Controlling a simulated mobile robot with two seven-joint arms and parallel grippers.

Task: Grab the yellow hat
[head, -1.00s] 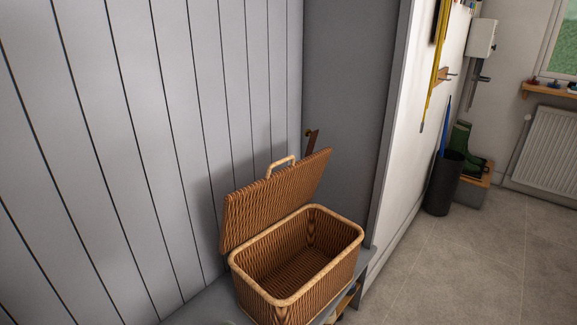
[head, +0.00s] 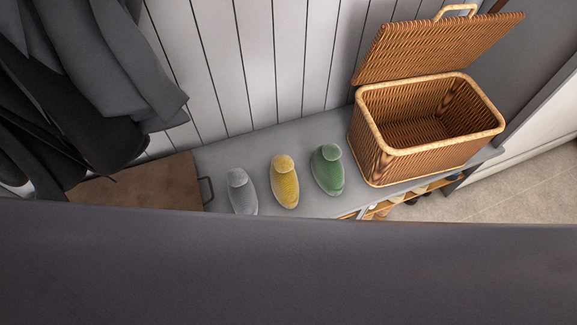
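The yellow hat (head: 285,183) lies on the grey bench (head: 312,130), in the middle of a row of three similar hats. It is rounded, with a paler knob at its far end. A grey hat (head: 242,194) is to its left and a green hat (head: 328,170) to its right, both apart from it. The lower end of the grey hat is partly cut off by a dark surface across the bottom of the view. Neither of my grippers shows.
A wicker basket (head: 369,153) stands right of the hats, lid open, with nothing seen inside. A brown board or box with a dark handle (head: 150,187) is at left, below dark hanging coats (head: 110,60). A shelf with items is under the bench.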

